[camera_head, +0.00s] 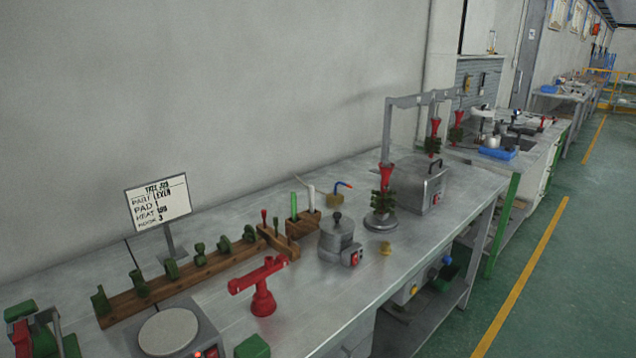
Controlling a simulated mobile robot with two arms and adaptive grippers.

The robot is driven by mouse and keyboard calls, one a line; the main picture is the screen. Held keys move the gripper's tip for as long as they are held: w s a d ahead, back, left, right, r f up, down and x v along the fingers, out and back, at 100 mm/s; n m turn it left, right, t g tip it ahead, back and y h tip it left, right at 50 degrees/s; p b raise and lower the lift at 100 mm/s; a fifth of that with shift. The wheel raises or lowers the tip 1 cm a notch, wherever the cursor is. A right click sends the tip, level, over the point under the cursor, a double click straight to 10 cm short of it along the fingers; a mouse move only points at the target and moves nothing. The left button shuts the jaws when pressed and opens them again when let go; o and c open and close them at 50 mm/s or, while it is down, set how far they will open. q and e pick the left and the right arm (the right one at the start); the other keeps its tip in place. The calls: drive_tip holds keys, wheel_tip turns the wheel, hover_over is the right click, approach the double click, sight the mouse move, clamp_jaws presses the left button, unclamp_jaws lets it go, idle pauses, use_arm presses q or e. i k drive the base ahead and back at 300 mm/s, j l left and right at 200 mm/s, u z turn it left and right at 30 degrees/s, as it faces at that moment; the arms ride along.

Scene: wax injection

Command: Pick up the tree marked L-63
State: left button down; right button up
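Three trees with red cone tops and dark green clusters show around a grey metal stand (416,100) at the table's far end. The nearest tree (383,200) is upright in front of the stand's post, over a round grey base. Two more trees, a middle one (432,145) and a far one (456,133), are below the stand's arm and look hung from it. No marking such as L-63 can be read on any tree. Neither of my grippers shows in this view.
A sign (158,203) stands behind a wooden rack (205,268) of green pieces. A red stand (262,295), a round hot plate (168,332), a grey pot (337,240) and a metal box (418,185) occupy the metal table (330,300). The green floor at right is clear.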

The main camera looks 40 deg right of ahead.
sight(382, 205)
drive_tip(key=z, duration=1.7)
